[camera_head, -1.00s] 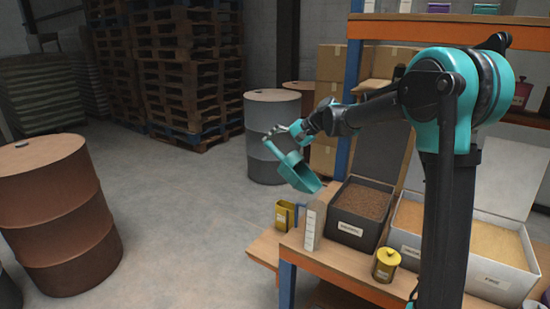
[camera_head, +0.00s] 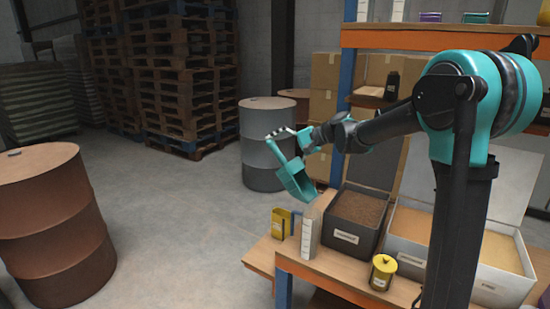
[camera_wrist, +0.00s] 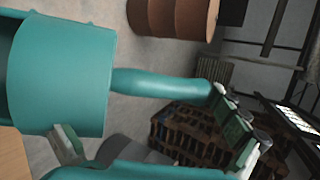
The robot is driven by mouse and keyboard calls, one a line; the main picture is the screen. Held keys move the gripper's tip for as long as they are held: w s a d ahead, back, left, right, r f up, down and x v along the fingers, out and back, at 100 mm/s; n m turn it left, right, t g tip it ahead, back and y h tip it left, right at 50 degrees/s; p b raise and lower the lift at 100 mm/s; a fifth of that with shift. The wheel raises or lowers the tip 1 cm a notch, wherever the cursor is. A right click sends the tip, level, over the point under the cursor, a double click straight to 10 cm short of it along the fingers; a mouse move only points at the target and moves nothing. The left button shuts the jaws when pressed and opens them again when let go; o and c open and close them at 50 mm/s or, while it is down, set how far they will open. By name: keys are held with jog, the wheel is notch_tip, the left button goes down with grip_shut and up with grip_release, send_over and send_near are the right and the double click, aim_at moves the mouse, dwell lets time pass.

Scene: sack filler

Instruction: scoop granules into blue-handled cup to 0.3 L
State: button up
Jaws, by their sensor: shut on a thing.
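My gripper (camera_head: 292,134) is shut on the handle of a teal scoop (camera_head: 298,182). The scoop hangs tilted down to the right, in the air above the bench's left end. In the wrist view the scoop's bowl (camera_wrist: 62,75) fills the left side; its inside is mostly hidden. A yellow cup with a blue handle (camera_head: 281,224) stands at the bench's left end, below the scoop; its contents cannot be seen. A dark open box (camera_head: 345,237) holds brown granules (camera_head: 358,207). A white open box (camera_head: 492,288) holds tan granules (camera_head: 470,243).
A pale upright block with markings (camera_head: 309,231) stands between the cup and dark box. A yellow lidded tin (camera_head: 382,272) stands at the bench's front. Raised box lids and a shelf (camera_head: 460,37) are behind. Drums (camera_head: 50,225) and pallets (camera_head: 180,75) stand on the floor.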

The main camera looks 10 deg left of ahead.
jog(key=shift+s+d+r+n+t+y, duration=0.15)
jog(key=shift+s+d+r+y, duration=0.15)
jog(key=shift+d+r+y, duration=0.25)
jog(key=shift+s+d+r+n+t+y, duration=0.2)
jog(key=shift+s+d+r+y, duration=0.2)
jog(key=shift+d, duration=0.3)
jog(key=shift+s+d+r+n+t+y, duration=0.2)
jog(key=shift+d+r+y, duration=0.2)
jog(key=shift+d+y, duration=0.2)
jog(key=s+d+r+n+y, duration=0.2)
jog(key=s+d+y, duration=0.2)
jog(key=d, duration=0.3)
jog(key=shift+d+r+y, duration=0.25)
jog(key=shift+d+y, duration=0.15)
jog(key=shift+y, duration=0.15)
dwell(0.4)
jog(key=shift+r, duration=0.1)
dwell(0.4)
notch_tip(320, 180, up, 3)
jog(key=m+h, duration=0.1)
jog(key=h, duration=0.1)
jog(key=m+h, duration=0.1)
jog(key=h, duration=0.2)
jog(key=shift+g, duration=0.25)
